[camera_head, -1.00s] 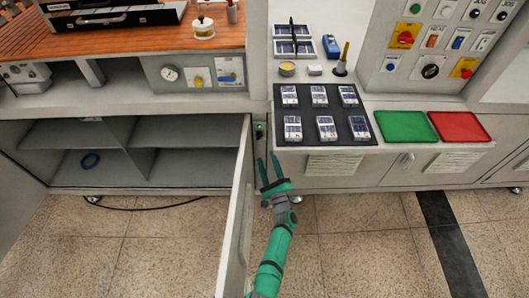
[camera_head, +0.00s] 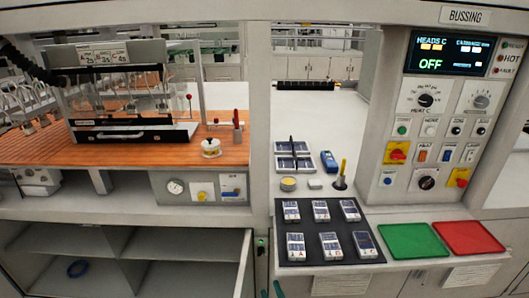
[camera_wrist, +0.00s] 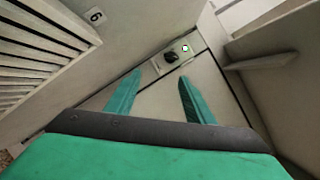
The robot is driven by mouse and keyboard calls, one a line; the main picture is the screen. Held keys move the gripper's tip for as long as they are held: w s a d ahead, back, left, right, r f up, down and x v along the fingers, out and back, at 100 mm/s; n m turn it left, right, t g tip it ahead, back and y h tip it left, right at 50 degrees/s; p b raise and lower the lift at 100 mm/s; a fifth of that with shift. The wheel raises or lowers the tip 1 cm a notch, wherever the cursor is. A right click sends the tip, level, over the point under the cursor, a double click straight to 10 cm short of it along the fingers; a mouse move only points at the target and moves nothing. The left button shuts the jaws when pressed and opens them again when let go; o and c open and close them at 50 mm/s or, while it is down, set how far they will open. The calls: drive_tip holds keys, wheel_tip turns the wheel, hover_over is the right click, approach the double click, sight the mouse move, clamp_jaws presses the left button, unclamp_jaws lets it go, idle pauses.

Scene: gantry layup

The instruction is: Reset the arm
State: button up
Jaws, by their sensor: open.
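My gripper (camera_wrist: 158,97) fills the lower part of the wrist view, with two teal fingers spread apart and nothing between them. Beyond the fingertips is a small panel with a black knob (camera_wrist: 171,57) and a lit green light (camera_wrist: 186,48). I cannot tell whether the fingers touch anything. In the head view only a bit of a teal fingertip (camera_head: 278,289) shows at the bottom edge, in front of the cabinet; the rest of the arm is out of frame.
An open cabinet door (camera_head: 245,265) stands just left of the fingertip. A black mat (camera_head: 327,223) with several small cells, a green tray (camera_head: 413,241) and a red tray (camera_head: 468,237) lie on the counter. A control panel (camera_head: 440,105) reading OFF stands at right.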

drive_tip(key=s+d+f+n+g+h, duration=0.1)
drive_tip(key=s+d+f+n+g, duration=0.2)
drive_tip(key=s, duration=0.5)
drive_tip(key=s+d+f+n+g+h, duration=0.1)
drive_tip(key=s+f+n+g, duration=0.15)
drive_tip(key=s+f, duration=0.4)
drive_tip(key=s+d+f+n+g+h, duration=0.1)
drive_tip(key=s+f+n, duration=0.3)
drive_tip(key=s, duration=0.4)
drive_tip(key=s+d+r+n+h, duration=0.2)
drive_tip(key=s+n, duration=0.1)
drive_tip(key=s, duration=0.6)
drive_tip(key=s+a+r+n+h, duration=0.25)
drive_tip(key=s+r+n, duration=0.25)
drive_tip(key=s+r, duration=0.7)
drive_tip(key=s+a+r+n+t, duration=0.1)
drive_tip(key=s+a+r+n, duration=0.1)
drive_tip(key=r, duration=0.7)
drive_tip(key=s+a+r+n+t+y, duration=0.1)
drive_tip(key=s+a+r+n, duration=0.1)
drive_tip(key=a+r, duration=0.3)
wheel_tip(320, 180, up, 4)
drive_tip(key=shift+s+a+n+t, duration=0.3)
drive_tip(key=shift+s+n+t, duration=0.05)
drive_tip(key=shift+s, duration=0.2)
